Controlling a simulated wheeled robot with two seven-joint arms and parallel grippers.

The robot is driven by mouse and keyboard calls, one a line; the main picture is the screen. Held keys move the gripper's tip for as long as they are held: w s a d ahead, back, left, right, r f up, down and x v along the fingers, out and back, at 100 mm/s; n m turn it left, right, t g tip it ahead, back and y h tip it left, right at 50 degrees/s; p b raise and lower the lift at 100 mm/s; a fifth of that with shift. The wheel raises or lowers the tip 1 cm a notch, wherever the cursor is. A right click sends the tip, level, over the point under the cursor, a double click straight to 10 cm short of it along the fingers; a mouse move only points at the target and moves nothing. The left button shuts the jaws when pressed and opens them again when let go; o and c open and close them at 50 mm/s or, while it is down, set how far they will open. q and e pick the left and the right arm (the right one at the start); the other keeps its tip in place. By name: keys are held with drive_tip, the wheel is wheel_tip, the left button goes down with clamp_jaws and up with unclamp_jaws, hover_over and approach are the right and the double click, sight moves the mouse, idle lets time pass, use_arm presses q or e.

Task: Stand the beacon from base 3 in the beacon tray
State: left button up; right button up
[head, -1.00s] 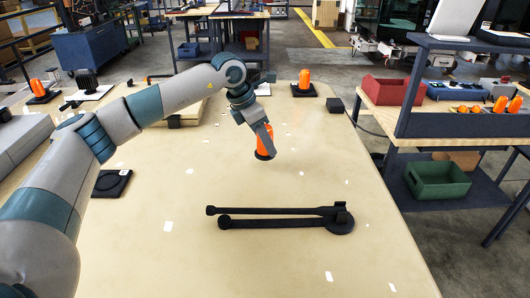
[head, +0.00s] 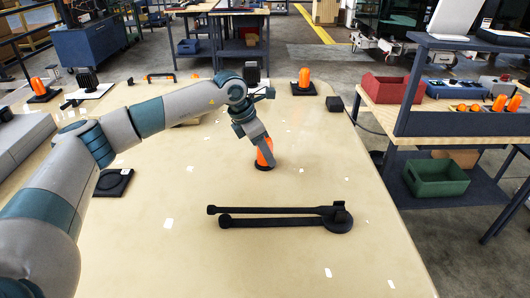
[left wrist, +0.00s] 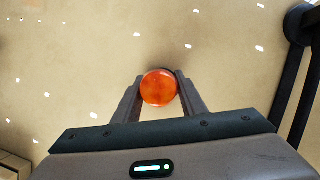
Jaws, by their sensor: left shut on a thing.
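My left gripper (head: 262,150) is shut on an orange beacon (head: 265,156) with a dark foot. The beacon is upright, over the middle of the table or low on it; whether its foot touches the top I cannot tell. In the left wrist view the round orange top of the beacon (left wrist: 159,88) sits between the two fingers (left wrist: 158,98). An empty black square base (head: 113,183) lies at the table's left. Other orange beacons stand on dark bases at the back left (head: 39,88) and back right (head: 304,83). I cannot make out the beacon tray for certain. My right gripper is out of view.
A black two-bar tool (head: 280,218) lies in front of the held beacon. A side bench at the right carries a red bin (head: 390,90) and several orange pieces (head: 500,103); a green bin (head: 436,180) is below. The table's front right is clear.

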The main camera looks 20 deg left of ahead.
use_arm(q)
drive_tip(key=o, duration=1.4)
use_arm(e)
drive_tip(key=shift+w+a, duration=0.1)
use_arm(q)
drive_tip(key=shift+r, duration=0.1)
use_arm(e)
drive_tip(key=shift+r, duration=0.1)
use_arm(q)
drive_tip(key=shift+s+a+r, duration=0.1)
drive_tip(key=shift+r, duration=0.25)
drive_tip(key=b+v, duration=0.2)
drive_tip(key=v, duration=0.9)
drive_tip(key=shift+s+r, duration=0.1)
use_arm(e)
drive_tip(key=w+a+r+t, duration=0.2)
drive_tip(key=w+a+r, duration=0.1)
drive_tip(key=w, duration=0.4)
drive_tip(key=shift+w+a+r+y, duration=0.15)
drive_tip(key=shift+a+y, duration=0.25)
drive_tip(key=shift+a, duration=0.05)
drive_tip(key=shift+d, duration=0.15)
